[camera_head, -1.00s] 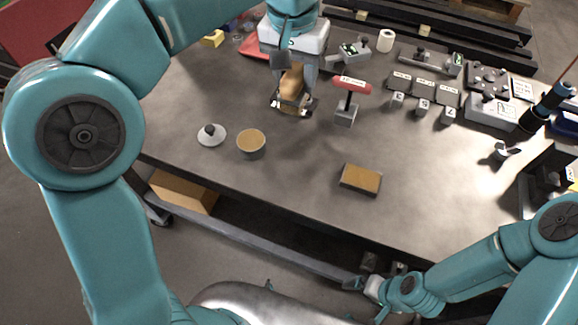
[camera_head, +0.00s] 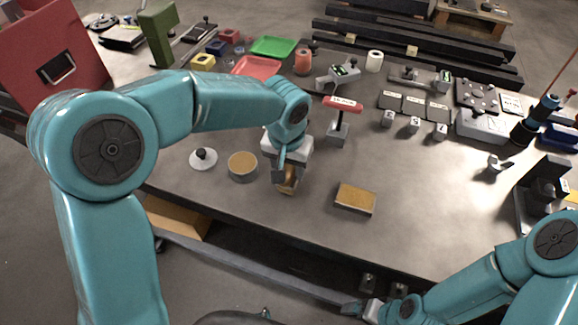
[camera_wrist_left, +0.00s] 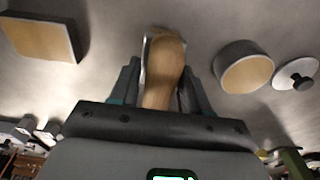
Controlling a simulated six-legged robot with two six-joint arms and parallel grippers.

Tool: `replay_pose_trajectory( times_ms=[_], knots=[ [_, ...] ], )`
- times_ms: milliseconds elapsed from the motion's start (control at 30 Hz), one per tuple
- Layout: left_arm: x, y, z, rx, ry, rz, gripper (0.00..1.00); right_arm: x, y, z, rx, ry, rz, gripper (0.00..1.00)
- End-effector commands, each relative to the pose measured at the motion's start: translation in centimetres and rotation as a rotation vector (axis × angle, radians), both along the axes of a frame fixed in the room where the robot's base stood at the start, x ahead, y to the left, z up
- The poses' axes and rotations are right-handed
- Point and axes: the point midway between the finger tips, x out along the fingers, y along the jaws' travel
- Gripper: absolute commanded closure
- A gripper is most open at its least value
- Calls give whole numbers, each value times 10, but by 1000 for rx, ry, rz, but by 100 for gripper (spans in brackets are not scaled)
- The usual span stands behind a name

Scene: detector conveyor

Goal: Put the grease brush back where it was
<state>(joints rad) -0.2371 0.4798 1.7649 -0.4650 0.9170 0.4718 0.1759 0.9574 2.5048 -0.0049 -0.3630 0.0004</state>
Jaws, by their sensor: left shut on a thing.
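The grease brush (camera_head: 287,183), with a light wooden handle, is held in my left gripper (camera_head: 284,177), low over the front middle of the workbench. In the left wrist view the brush (camera_wrist_left: 165,72) sits between the two dark fingers, which are shut on it; I cannot tell whether its far end touches the bench. A round pot (camera_head: 242,172) with a tan top stands just left of the gripper; it also shows in the left wrist view (camera_wrist_left: 244,68). My right gripper (camera_head: 366,308) is low at the bench's front edge, too small to read.
A flat block (camera_head: 356,198) with a tan top lies right of the brush. A white lid with a dark knob (camera_head: 203,160) lies left of the pot. A red-topped sign stand (camera_head: 341,118) stands behind. The front right bench (camera_head: 430,210) is clear.

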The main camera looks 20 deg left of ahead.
Motion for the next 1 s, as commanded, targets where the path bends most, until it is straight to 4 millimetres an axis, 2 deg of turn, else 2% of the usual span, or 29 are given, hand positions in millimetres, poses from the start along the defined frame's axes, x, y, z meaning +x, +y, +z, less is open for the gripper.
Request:
replay_pose_trajectory(
  times_ms=[433,467,500,533,833,933,1000],
  knots=[
    [0,0,-11,-1,-2,0,82,0,0,-5,0,0,0,11],
    [0,0,-10,-1,-2,0,47,0,0,-4,0,0,0,11],
    [0,0,-9,-1,-2,0,34,0,0,-3,0,0,0,11],
    [0,0,-9,-1,-2,0,28,0,0,-3,0,0,0,11],
    [0,0,-7,-1,-2,0,28,0,0,-1,0,0,0,11],
    [0,0,1,-1,-5,1,28,0,0,0,0,0,0,11],
    [-1,0,13,-2,-7,1,28,0,0,-1,0,0,0,11]
  ],
)
